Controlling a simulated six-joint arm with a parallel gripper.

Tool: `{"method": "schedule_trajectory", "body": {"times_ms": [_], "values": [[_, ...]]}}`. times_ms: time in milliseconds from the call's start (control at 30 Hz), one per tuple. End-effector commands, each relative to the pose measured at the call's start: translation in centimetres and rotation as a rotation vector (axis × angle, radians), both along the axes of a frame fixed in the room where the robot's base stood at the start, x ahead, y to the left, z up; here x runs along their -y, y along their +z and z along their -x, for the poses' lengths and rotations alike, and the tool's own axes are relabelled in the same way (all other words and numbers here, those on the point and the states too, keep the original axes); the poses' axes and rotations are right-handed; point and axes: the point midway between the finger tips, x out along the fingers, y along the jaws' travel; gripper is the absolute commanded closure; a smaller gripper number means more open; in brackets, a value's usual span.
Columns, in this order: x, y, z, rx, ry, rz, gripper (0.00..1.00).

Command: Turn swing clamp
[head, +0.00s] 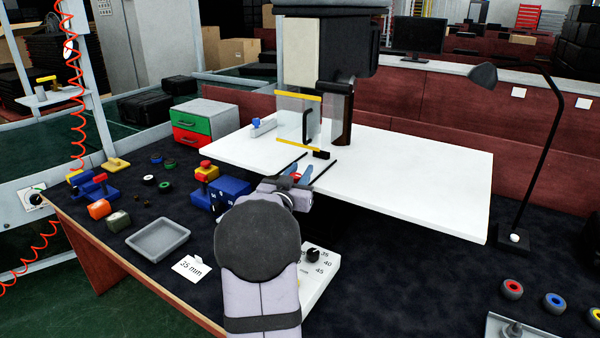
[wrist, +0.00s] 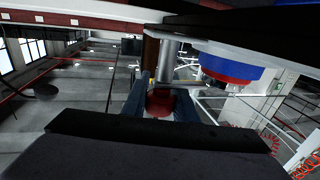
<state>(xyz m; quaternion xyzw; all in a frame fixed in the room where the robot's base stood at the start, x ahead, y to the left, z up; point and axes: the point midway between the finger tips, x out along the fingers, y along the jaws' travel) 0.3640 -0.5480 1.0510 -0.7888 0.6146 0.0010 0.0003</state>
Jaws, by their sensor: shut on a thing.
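My gripper (head: 295,173) reaches to the front edge of the white tabletop in the head view, its blue fingers small and partly hidden by my wrist. In the wrist view, my gripper (wrist: 162,88) has its two dark blue fingers on either side of a red part (wrist: 160,104), which I take to be the swing clamp's handle. The fingers are shut on it. A grey metal post (wrist: 167,58) rises just beyond the red part. The rest of the clamp is hidden in the head view, so I cannot tell its angle.
A clear guard with yellow edges (head: 298,118) stands on the white tabletop (head: 430,185) beneath a dark machine head (head: 335,60). A blue box (head: 232,188) is left of my gripper. A grey tray (head: 157,240) lies front left. The tabletop's right side is clear.

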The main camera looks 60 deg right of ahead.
Motion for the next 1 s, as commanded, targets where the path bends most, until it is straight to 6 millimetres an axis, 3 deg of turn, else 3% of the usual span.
{"method": "schedule_trajectory", "body": {"times_ms": [67,100,167,567,1000], "values": [[0.0,0.1,0.0,0.002,0.0,0.004,0.97],[0.0,0.1,0.0,0.002,0.0,0.004,0.67],[0.0,0.1,0.0,0.002,0.0,0.004,0.56],[-0.4,0.1,0.1,0.002,0.001,0.003,0.56],[-5.5,0.1,1.3,0.003,0.002,0.003,0.56]]}}
